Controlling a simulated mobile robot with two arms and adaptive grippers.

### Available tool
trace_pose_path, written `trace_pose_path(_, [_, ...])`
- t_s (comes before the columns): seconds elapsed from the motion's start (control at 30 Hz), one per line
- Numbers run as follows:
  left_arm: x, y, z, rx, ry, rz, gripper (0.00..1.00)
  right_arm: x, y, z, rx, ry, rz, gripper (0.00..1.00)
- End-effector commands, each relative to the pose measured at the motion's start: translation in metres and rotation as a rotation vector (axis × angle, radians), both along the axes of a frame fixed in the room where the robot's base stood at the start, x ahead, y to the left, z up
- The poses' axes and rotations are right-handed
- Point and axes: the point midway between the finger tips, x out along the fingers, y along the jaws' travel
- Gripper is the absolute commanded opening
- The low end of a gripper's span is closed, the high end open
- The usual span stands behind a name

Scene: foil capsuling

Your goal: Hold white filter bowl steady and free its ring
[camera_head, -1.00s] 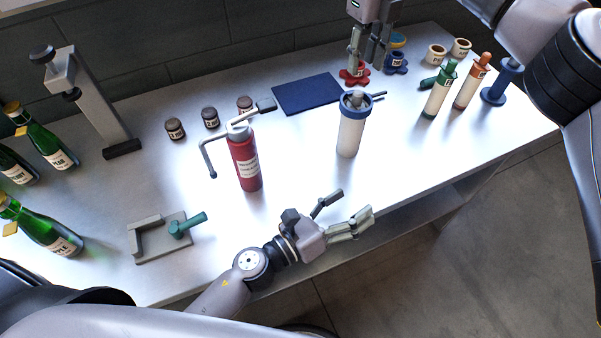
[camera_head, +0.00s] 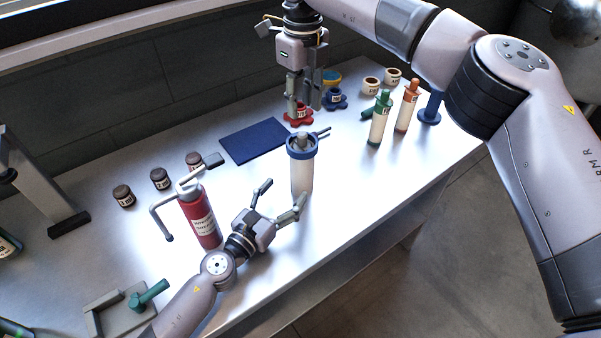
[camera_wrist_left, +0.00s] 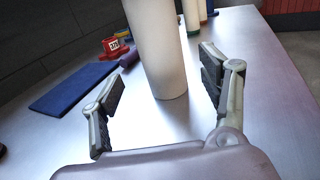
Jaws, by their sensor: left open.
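The white filter bowl (camera_head: 302,178) stands upright on the bench, with a blue ring (camera_head: 301,154) around its top. My left gripper (camera_head: 282,196) is open at the bowl's lower front side. In the left wrist view the bowl (camera_wrist_left: 157,50) stands ahead, lined up between the spread fingers (camera_wrist_left: 162,86), and neither finger visibly touches it. My right gripper (camera_head: 303,100) points down behind the bowl, fingers apart, over a red lobed knob (camera_head: 300,121).
A red bottle (camera_head: 201,218) with a bent grey handle stands left of the bowl, close to my left wrist. A blue mat (camera_head: 252,141), small dark jars (camera_head: 160,179), a blue lobed knob (camera_head: 336,103) and green-topped (camera_head: 378,125) and orange-topped (camera_head: 405,110) cylinders stand around.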

Motion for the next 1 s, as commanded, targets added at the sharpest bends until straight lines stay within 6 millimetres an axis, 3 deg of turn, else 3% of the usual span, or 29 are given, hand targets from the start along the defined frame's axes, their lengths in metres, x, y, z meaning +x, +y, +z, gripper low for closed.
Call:
trace_pose_path(0.2, [0.038,-0.023,0.001,-0.004,-0.001,0.001,0.69,0.000,0.000,0.000,0.000,0.000,0.000,0.33])
trace_pose_path(0.43, [0.063,-0.039,0.001,-0.004,0.000,0.003,0.69,0.000,0.000,0.000,0.000,0.000,0.000,0.33])
trace_pose_path(0.87, [0.070,-0.043,0.000,-0.002,0.001,0.000,0.69,0.000,0.000,0.000,0.000,0.000,0.000,0.33])
trace_pose_path(1.0, [0.070,-0.043,0.000,-0.002,0.001,0.000,0.60,0.000,0.000,0.000,0.000,0.000,0.000,0.33])
